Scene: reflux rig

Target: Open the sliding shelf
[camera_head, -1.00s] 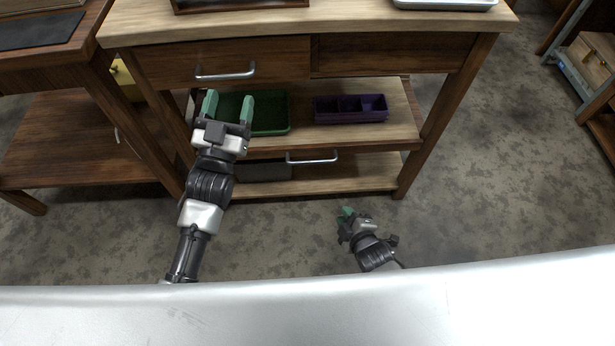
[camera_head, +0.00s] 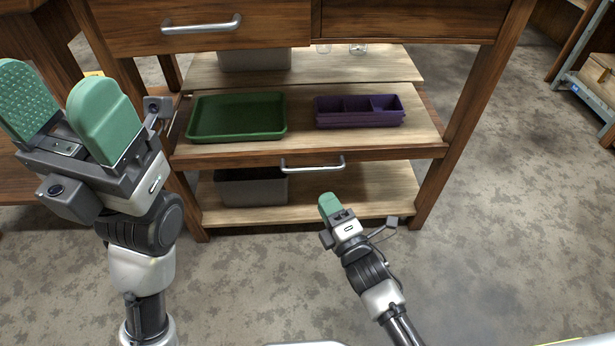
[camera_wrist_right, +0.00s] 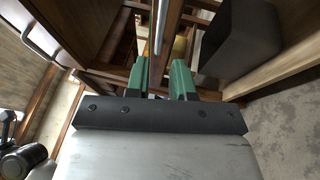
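The sliding shelf (camera_head: 300,101) is a wooden board under the table. It holds a green tray (camera_head: 238,117) and a purple divided organizer (camera_head: 360,111). A metal bar handle (camera_head: 313,165) is on its front edge. My right gripper (camera_head: 330,206) is below and in front of that handle, apart from it. In the right wrist view its two green fingers (camera_wrist_right: 162,82) are spread and empty, with a metal bar handle (camera_wrist_right: 157,30) ahead between them. My left gripper (camera_head: 68,112) is open and empty at the left, with both green pads showing, away from the shelf.
A drawer with a metal handle (camera_head: 202,25) is above the shelf. A grey bin (camera_head: 252,187) stands on the bottom board below it. Another grey bin (camera_head: 254,58) and glassware (camera_head: 357,48) stand farther back. The floor (camera_head: 520,220) to the right is free.

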